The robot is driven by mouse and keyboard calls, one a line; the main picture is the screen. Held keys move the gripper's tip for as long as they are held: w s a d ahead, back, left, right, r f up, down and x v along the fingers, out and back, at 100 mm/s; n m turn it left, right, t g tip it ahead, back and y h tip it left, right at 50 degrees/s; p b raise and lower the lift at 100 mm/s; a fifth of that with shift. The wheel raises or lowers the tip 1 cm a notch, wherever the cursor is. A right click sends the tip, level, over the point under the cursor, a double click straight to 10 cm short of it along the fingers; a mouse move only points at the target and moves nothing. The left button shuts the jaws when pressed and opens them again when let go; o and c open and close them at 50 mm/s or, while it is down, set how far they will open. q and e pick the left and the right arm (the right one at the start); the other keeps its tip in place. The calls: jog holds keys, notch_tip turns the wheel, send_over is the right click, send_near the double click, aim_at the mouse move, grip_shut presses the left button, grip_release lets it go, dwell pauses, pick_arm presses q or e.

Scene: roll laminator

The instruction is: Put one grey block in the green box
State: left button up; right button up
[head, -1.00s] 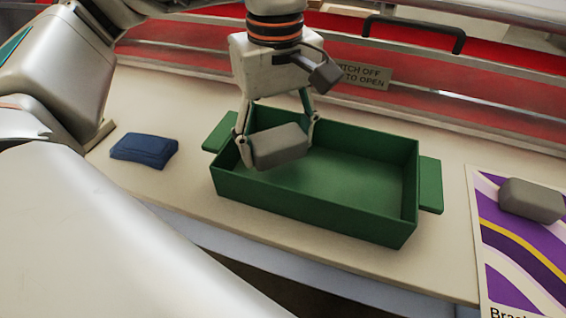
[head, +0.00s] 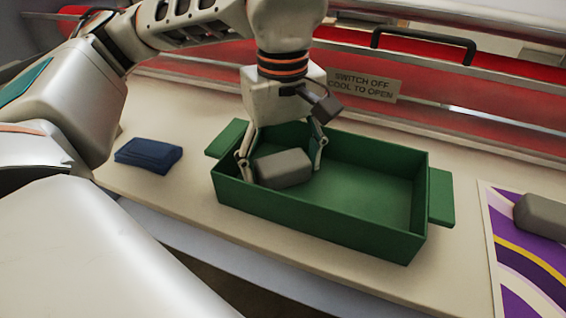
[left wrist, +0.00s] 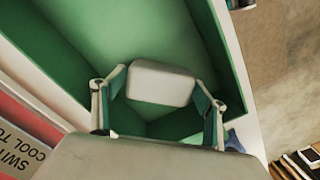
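The green box (head: 330,222) stands on the pale worktop, with a handle tab at each end. A grey block (head: 284,168) is inside it, low down near its left end; whether it touches the floor cannot be told. It also shows in the left wrist view (left wrist: 161,84). My left gripper (head: 282,163) reaches down into the box with one finger on each side of this block, and narrow gaps seem to show beside it. A second grey block (head: 541,215) lies on a purple printed sheet at the right. My right gripper is not in view.
A folded dark blue cloth (head: 148,155) lies left of the box. The laminator, with a red roller cover, a black handle (head: 425,40) and a warning sign (head: 363,86), runs behind the box. The purple sheet (head: 512,263) lies to the right.

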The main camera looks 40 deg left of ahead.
aim_at(282, 161)
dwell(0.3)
pick_arm(q)
notch_tip(282, 161, up, 8)
jog(key=shift+f+p, duration=0.1)
jog(key=shift+p, duration=0.5)
jog(key=shift+s, duration=0.1)
